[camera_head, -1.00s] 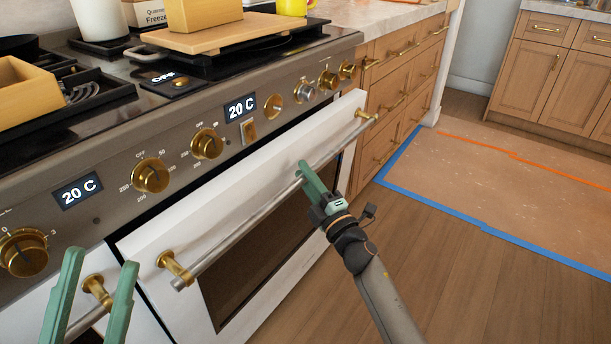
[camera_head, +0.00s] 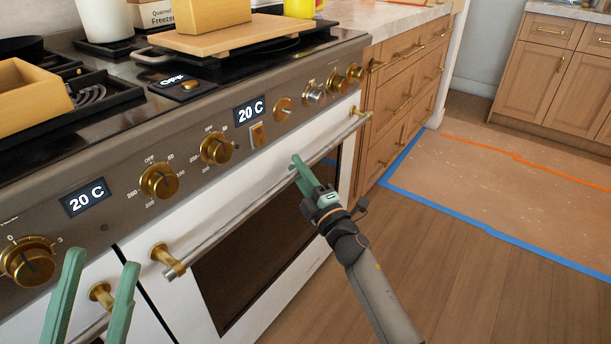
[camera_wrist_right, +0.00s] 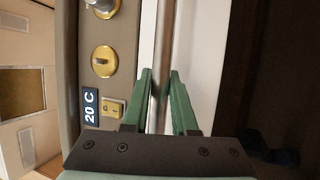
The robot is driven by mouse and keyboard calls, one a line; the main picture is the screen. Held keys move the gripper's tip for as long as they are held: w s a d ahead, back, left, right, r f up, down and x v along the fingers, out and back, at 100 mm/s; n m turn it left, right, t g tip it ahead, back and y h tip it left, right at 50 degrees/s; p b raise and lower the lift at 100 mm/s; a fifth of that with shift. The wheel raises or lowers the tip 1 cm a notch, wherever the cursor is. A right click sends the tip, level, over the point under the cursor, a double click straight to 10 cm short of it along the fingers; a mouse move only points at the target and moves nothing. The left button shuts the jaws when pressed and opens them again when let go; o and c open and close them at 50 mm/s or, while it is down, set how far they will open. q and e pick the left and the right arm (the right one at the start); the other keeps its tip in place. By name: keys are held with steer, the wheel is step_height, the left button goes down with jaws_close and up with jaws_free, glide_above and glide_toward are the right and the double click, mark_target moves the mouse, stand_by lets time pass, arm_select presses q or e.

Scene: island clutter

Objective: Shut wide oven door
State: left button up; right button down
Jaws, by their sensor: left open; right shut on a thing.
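The wide oven door (camera_head: 222,213) is white with a dark window, and in the head view it looks flush or nearly flush with the stove front. Its long steel handle bar (camera_head: 235,222) runs between two brass mounts. My right gripper (camera_head: 301,170) is shut on the handle bar near its middle. The right wrist view also shows the bar (camera_wrist_right: 163,60) between the green fingers. My left gripper (camera_head: 95,290) is open and empty at the lower left, in front of the narrower door beside it.
Brass knobs (camera_head: 216,148) and displays line the panel above the door. A wooden board (camera_head: 230,38) and boxes sit on the cooktop. Wooden drawers (camera_head: 398,98) stand to the right. The floor (camera_head: 470,270) in front is clear, with blue tape farther right.

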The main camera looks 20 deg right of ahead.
steer(key=shift+w+a+f, duration=0.1)
steer(key=shift+w+a, duration=0.1)
steer(key=shift+w, duration=0.05)
steer(key=c, duration=0.7)
jaws_free()
steer(key=shift+s+d, duration=0.1)
steer(key=shift+s, duration=0.15)
steer(key=p+v, duration=0.2)
steer(key=v, duration=1)
steer(key=shift+s, duration=0.15)
